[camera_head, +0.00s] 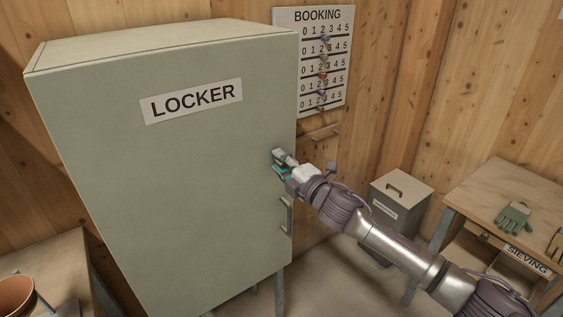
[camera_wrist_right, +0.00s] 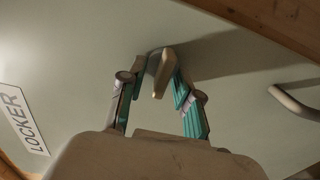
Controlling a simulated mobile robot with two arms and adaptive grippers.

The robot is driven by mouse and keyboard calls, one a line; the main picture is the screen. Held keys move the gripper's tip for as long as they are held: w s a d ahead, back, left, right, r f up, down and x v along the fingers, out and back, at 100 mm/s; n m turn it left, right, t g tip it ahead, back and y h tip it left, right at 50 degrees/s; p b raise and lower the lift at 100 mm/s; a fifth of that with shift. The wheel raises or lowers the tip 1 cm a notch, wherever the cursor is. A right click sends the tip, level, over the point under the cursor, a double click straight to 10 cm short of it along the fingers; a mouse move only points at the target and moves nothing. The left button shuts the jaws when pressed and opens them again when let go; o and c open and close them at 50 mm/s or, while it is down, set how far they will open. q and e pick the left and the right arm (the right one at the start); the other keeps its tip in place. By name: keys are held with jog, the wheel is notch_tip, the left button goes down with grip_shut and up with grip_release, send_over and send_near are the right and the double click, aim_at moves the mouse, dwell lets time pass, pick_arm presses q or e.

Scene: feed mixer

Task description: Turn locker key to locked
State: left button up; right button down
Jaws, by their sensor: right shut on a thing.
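The locker (camera_head: 170,190) is a tall pale green cabinet with a shut door and a LOCKER sign (camera_head: 192,101). My right gripper (camera_head: 280,164) is at the door's right edge, above the handle (camera_head: 286,215). In the right wrist view my right gripper (camera_wrist_right: 158,85) has its two teal-padded fingers around the key (camera_wrist_right: 162,74), a small pale tab standing out from the door (camera_wrist_right: 80,60). The gripper is shut on the key. In the head view the gripper hides the key, and I cannot tell any lock marking. My left gripper is not in view.
A BOOKING board (camera_head: 313,60) with several sliders hangs on the wooden wall behind. A grey lidded bin (camera_head: 400,196) and a SIEVING table (camera_head: 500,185) with gloves stand to the right. A low bench with a pot (camera_head: 15,296) is at the left.

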dwell(0.3)
jog(key=c, duration=0.8)
grip_release()
jog(key=v, duration=1.2)
